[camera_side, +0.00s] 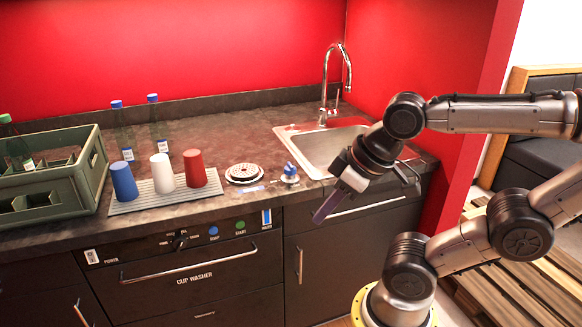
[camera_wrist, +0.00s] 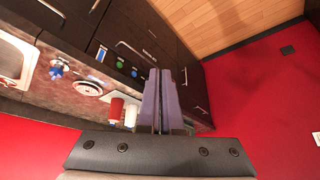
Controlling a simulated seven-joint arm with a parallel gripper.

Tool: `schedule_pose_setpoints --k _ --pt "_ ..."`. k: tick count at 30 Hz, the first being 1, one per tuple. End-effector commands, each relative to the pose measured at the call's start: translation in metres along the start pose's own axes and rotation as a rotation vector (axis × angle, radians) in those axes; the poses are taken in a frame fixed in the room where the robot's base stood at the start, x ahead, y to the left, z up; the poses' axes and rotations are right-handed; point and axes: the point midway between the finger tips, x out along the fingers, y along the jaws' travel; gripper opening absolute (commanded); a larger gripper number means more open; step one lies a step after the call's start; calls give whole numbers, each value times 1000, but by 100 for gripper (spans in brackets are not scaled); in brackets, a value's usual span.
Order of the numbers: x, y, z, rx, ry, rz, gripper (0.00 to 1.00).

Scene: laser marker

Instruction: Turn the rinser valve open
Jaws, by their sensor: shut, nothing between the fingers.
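The rinser (camera_side: 245,173) is a round white perforated disc on the dark counter, left of the sink. The rinser valve is a small blue handle (camera_side: 290,170) on a pale round base, between the rinser and the sink. In the wrist view, the rinser (camera_wrist: 88,87) and the blue valve handle (camera_wrist: 57,68) are at the left. My gripper (camera_side: 321,217) is in front of the counter edge, to the right of and nearer than the valve, apart from it. Its purple fingers also show in the wrist view (camera_wrist: 160,75); they are shut and empty.
A ribbed tray (camera_side: 150,201) with blue, white and red cups stands left of the rinser. A green crate (camera_side: 92,170) with a bottle is further left. Two clear bottles (camera_side: 160,125) stand behind the cups. The sink (camera_side: 325,150) and tall faucet (camera_side: 345,65) are at right.

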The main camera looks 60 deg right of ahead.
Motion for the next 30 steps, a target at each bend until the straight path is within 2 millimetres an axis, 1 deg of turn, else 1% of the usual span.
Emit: schedule_pose_setpoints --k 1,5,7,9,11,12,14,17,18,20,21,23,24,26,27,29,30 --pt "0 0 0 -4 0 0 13" --pt "0 0 2 -73 -11 -1 36" --pt "-2 0 4 -150 -25 -2 49" --pt "-12 0 -3 -246 -18 -2 61" --pt "-22 0 -14 -337 -12 -2 72" --pt "-28 1 -24 -396 -14 -1 78" --pt "-37 3 -39 -479 -24 2 78" --pt "-50 10 -69 -607 -51 8 78" --pt "-53 15 -83 -655 -65 10 78" --pt "-57 23 -103 -721 -90 10 78" --pt "-59 30 -117 -762 -109 10 78" --pt "-59 42 -138 -819 -138 6 78" --pt "-58 51 -152 -852 -159 1 78" --pt "-55 66 -171 -898 -188 -7 78" --pt "-51 78 -183 -923 -209 -14 78" --pt "-45 96 -199 -955 -237 -27 78" --pt "-39 109 -209 -971 -256 -35 78"
